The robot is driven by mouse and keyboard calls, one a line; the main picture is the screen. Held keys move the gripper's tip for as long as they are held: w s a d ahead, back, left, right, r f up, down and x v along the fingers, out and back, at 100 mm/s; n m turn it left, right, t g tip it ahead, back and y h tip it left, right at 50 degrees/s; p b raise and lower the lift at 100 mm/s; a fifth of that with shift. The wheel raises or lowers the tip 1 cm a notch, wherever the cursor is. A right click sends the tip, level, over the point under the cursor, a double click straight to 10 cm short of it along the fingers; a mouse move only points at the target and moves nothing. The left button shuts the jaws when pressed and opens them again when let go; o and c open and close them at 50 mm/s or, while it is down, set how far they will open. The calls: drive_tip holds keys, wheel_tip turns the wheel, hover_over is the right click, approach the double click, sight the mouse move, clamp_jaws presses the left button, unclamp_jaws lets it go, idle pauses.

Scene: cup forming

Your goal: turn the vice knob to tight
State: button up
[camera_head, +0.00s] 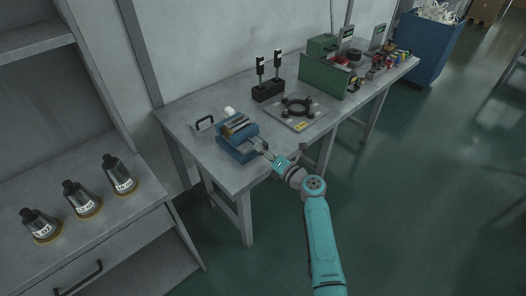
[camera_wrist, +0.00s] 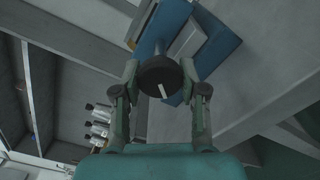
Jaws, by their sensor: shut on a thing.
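The blue vice (camera_head: 236,147) stands at the near left end of the grey workbench (camera_head: 199,153), with a metal, brassy top part. In the wrist view its blue body (camera_wrist: 205,40) shows beyond the knob. The dark round vice knob (camera_wrist: 159,78) with a white mark on its face sits between the two fingers of my gripper (camera_wrist: 159,82). My gripper is shut on the knob, one fingertip at each side. In the head view my gripper (camera_head: 269,156) reaches the vice's front right end; the knob is too small to make out there.
Several dark cone-shaped holders (camera_head: 118,177) stand on the left shelf. A blue bin (camera_head: 428,48) is at the far right.

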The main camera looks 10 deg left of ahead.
drive_tip(key=shift+f, duration=0.15)
drive_tip(key=o, duration=1.1)
drive_tip(key=shift+o, duration=0.2)
drive_tip(key=v, duration=1.2)
drive_tip(key=shift+s, duration=0.1)
